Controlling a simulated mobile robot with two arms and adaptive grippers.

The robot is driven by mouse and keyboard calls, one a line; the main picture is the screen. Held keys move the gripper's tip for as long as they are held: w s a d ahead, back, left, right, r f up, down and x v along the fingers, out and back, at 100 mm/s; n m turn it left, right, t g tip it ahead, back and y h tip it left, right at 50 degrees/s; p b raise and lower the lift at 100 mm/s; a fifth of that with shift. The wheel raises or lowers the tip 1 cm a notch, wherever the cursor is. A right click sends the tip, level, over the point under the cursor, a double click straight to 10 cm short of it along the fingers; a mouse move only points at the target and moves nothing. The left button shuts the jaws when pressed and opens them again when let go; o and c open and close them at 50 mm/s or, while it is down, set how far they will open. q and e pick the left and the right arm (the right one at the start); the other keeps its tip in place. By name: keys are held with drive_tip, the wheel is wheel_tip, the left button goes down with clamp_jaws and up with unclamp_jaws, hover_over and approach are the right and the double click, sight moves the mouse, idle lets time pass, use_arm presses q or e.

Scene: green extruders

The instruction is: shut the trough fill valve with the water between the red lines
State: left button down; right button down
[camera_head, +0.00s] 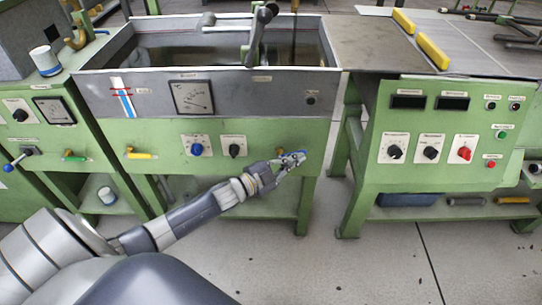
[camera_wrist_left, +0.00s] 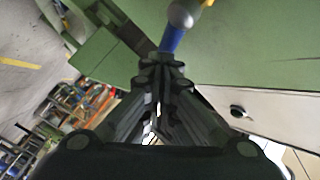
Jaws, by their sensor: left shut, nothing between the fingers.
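The grey water trough (camera_head: 212,72) sits on a green bench and holds dark water. A level gauge (camera_head: 123,97) on its front has a blue column and red marks; the level against the red lines is too small to tell. A valve with a blue handle (camera_head: 291,157) is at the right of the green front panel; the handle also shows in the wrist view (camera_wrist_left: 172,40). My left gripper (camera_head: 300,157) is shut and empty, its fingertips close to the blue handle; I cannot tell if they touch. A yellow-handled valve (camera_head: 141,155) is at the panel's left. Small labels are unreadable.
A green control cabinet (camera_head: 440,175) stands to the right. The grey floor (camera_head: 390,265) in front of it is clear.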

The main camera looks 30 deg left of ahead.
use_arm(q)
drive_tip(key=shift+d+f, duration=0.1)
drive_tip(key=shift+f, duration=0.05)
drive_tip(key=v, duration=1.2)
drive_tip(key=shift+w, duration=0.1)
idle(0.5)
